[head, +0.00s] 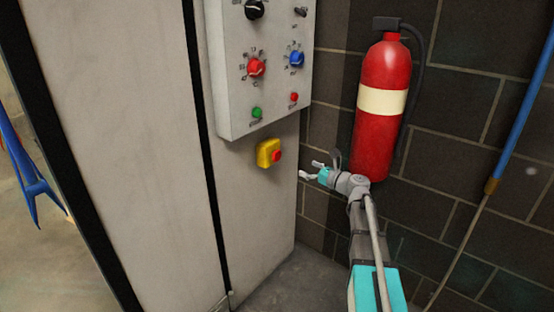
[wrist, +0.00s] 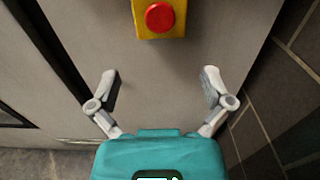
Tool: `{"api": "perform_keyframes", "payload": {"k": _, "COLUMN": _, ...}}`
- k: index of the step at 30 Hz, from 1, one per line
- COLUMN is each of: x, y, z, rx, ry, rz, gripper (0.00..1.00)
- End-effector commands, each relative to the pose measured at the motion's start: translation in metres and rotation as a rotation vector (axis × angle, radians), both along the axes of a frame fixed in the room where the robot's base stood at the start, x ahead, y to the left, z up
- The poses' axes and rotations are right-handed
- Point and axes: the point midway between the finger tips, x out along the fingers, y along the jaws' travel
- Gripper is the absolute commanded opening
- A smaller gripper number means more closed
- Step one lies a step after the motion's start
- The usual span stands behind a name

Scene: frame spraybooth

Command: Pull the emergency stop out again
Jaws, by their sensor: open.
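The emergency stop is a red mushroom button (head: 277,156) on a yellow box (head: 263,152), fixed to the grey cabinet side below the control panel. In the wrist view the red button (wrist: 160,17) and its yellow box (wrist: 160,33) are at the top centre, partly cut off by the frame edge. My gripper (head: 308,170) is just right of the button in the head view, apart from it. In the wrist view its two fingers (wrist: 160,82) are spread wide with nothing between them. I cannot tell whether the button is pressed in.
A control panel (head: 227,92) with knobs and small lamps hangs above the button. A blue pipe (head: 521,112) runs at the far right. The cabinet face (head: 265,220) below the button is clear.

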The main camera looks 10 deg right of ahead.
Motion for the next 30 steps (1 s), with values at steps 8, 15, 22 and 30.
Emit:
{"api": "perform_keyframes", "payload": {"k": 8, "x": 0.002, "y": 0.002, "z": 0.000, "rx": -0.002, "ry": -0.001, "rz": 0.001, "gripper": 1.00}}
{"api": "perform_keyframes", "payload": {"k": 15, "x": 0.015, "y": 0.012, "z": 0.000, "rx": -0.003, "ry": -0.001, "rz": 0.001, "gripper": 1.00}}
{"api": "perform_keyframes", "payload": {"k": 22, "x": 0.039, "y": 0.033, "z": 0.000, "rx": -0.003, "ry": -0.001, "rz": 0.002, "gripper": 1.00}}
{"api": "perform_keyframes", "payload": {"k": 30, "x": 0.071, "y": 0.060, "z": 0.000, "rx": -0.003, "ry": -0.001, "rz": 0.002, "gripper": 1.00}}
